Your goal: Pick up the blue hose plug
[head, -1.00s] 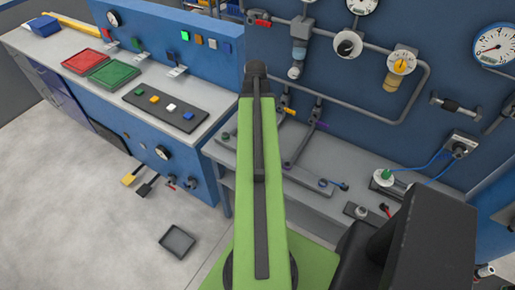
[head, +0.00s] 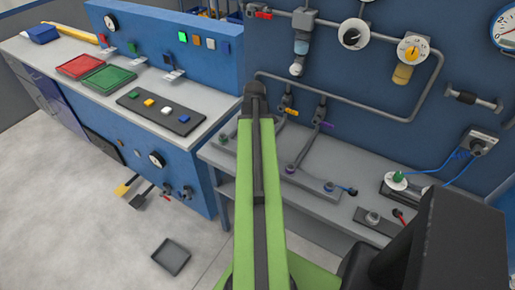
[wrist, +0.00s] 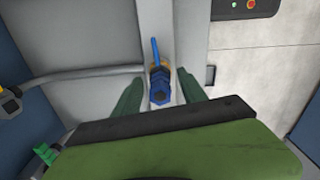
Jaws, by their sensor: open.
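In the wrist view a blue plug (wrist: 159,90) with a hexagonal dark-blue near end and a thin blue stem sits over a tan fitting on a light grey strip. My gripper (wrist: 158,78) is open, with one dark green finger on each side of the plug. Gaps show between the fingers and the plug, so it is not gripped. In the head view a small blue piece (head: 352,190) lies at the right end of a grey bar on the bench; I cannot tell whether it is the same plug. My gripper is hidden there behind my green arm.
A grey pipe (wrist: 85,76) runs left from the strip in the wrist view, and a green fitting (wrist: 45,153) is at lower left. The head view shows a grey bench (head: 325,210) under a blue wall with pipes and gauges. A grey tray (head: 171,256) lies on the floor.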

